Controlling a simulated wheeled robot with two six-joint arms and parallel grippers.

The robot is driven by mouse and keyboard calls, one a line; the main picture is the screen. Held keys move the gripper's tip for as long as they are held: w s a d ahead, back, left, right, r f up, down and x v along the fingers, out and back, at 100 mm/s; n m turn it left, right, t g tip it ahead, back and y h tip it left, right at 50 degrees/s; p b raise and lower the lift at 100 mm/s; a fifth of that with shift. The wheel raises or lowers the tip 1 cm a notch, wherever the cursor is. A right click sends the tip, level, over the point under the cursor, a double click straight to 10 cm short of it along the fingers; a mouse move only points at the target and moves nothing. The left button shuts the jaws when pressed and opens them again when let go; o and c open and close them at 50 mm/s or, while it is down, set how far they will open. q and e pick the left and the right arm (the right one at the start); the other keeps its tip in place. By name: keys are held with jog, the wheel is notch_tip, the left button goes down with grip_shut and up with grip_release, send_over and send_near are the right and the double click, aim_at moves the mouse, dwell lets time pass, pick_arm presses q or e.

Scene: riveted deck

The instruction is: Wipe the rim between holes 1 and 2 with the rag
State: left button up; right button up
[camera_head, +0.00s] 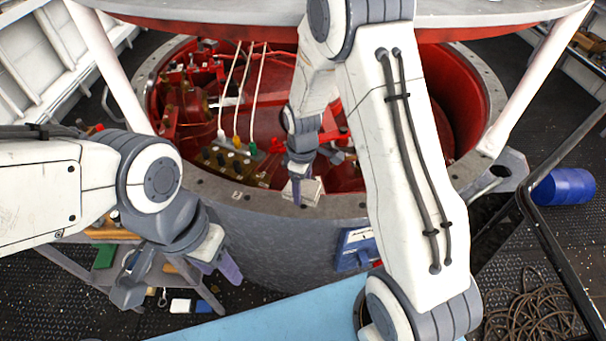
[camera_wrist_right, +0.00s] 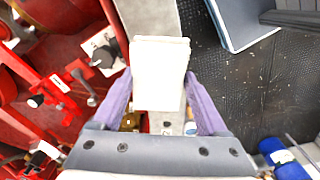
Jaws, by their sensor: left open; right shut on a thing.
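The rag (camera_head: 308,190) is a small white block-like piece in my right gripper (camera_head: 299,178), at the front rim of the round tank. In the right wrist view the rag (camera_wrist_right: 160,78) sits between the two purple fingers of my right gripper (camera_wrist_right: 160,92), over the grey rim (camera_wrist_right: 152,16). The rim (camera_head: 345,204) is a flat grey ring with small bolt holes. I cannot read hole numbers, and the rag hides part of the rim. Whether the rag touches the rim I cannot tell. My left gripper (camera_head: 182,280) is open and empty, low at the left outside the tank.
The red tank interior holds valves, coloured plugs and white cables (camera_head: 254,95). A lid (camera_head: 200,10) hangs above on pale struts. A blue-framed panel (camera_head: 355,248) is on the tank's front. A blue drum (camera_head: 564,187) and coiled rope (camera_head: 530,312) lie at right.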

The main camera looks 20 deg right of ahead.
jog(key=shift+r+p, duration=0.7)
jog(key=shift+r, duration=0.5)
